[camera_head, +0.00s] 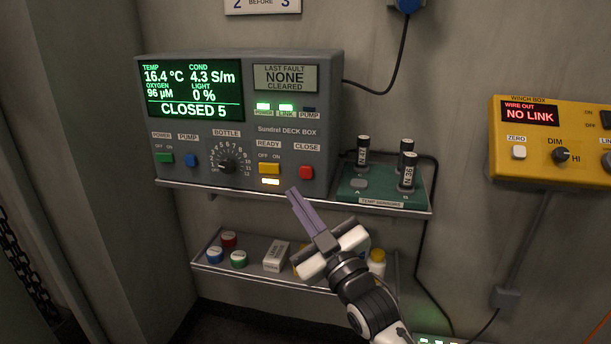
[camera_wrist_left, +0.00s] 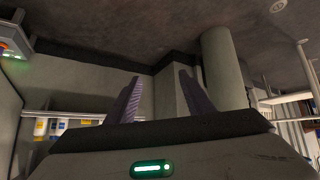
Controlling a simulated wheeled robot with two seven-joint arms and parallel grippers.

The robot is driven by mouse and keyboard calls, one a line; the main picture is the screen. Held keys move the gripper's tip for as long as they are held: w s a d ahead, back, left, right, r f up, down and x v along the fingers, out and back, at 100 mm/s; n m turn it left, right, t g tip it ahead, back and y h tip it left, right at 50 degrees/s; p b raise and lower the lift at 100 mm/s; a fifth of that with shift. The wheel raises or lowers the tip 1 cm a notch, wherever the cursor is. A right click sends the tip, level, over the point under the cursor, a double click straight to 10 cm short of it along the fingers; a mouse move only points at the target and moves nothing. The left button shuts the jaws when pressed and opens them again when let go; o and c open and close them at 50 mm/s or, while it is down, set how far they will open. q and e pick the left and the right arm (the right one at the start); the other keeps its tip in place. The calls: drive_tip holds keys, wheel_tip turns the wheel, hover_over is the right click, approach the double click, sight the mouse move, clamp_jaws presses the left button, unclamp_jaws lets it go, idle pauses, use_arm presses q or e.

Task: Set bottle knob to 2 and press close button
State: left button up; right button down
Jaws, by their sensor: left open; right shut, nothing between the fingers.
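The grey deck box (camera_head: 290,130) stands on a wall shelf in the head view. Its black bottle knob (camera_head: 227,163) sits at the lower middle of the panel; I cannot tell which number it points to. The red close button (camera_head: 306,172) is at the panel's lower right. The green display (camera_head: 193,90) reads "CLOSED 5", and a lamp under the yellow ready switch (camera_head: 268,169) is lit. My right gripper (camera_head: 293,192) is shut and empty, its fingertips just below and left of the close button. My left gripper (camera_wrist_left: 157,92) is open and empty in the left wrist view, away from the box.
A green sensor tray (camera_head: 385,192) with several black-and-white cylinders stands right of the box. A yellow winch box (camera_head: 555,140) is on the wall at right. A lower shelf (camera_head: 245,272) holds caps, a carton and a bottle behind my right arm.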

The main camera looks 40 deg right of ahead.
sight(306, 172)
use_arm(q)
drive_tip(key=shift+w+d+f+b, duration=0.15)
drive_tip(key=shift+w+d+b, duration=0.1)
drive_tip(key=shift+b, duration=0.25)
use_arm(e)
drive_tip(key=w+d, duration=0.4)
drive_tip(key=d, duration=0.1)
drive_tip(key=shift+w, duration=0.1)
use_arm(q)
drive_tip(key=shift+s+f, duration=0.15)
idle(1.3)
drive_tip(key=shift+r, duration=0.25)
use_arm(e)
drive_tip(key=shift+w+d, duration=0.3)
drive_tip(key=shift+d, duration=0.05)
